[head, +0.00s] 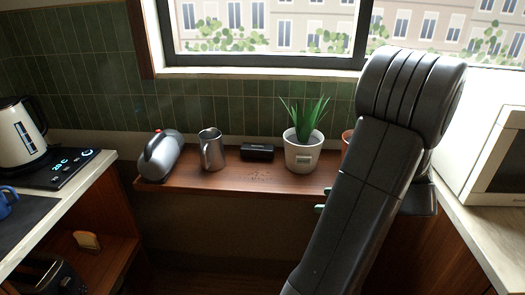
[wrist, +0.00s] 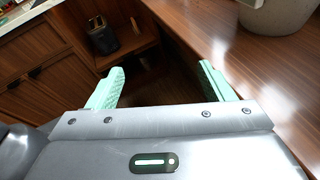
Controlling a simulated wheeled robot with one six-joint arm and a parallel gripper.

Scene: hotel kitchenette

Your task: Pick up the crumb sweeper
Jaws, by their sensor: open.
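A grey, rounded handheld device with a dark handle and a red accent (head: 160,155) lies at the left end of the wooden shelf (head: 215,181); it looks like the crumb sweeper. My gripper (wrist: 162,74) is open and empty, its two mint-green fingers wide apart in the wrist view. In the head view a bit of mint finger shows beside my arm at the shelf's right front, well to the right of the device. The rest of the gripper is mostly hidden by my arm there. The device does not show in the wrist view.
A metal mug (head: 211,150), a small black box (head: 258,152) and a potted plant (head: 302,154) stand along the shelf. Crumbs lie in front of the box. A terracotta pot (head: 346,138) is partly behind my arm. A kettle (head: 20,134) stands at left, a microwave (head: 498,160) at right.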

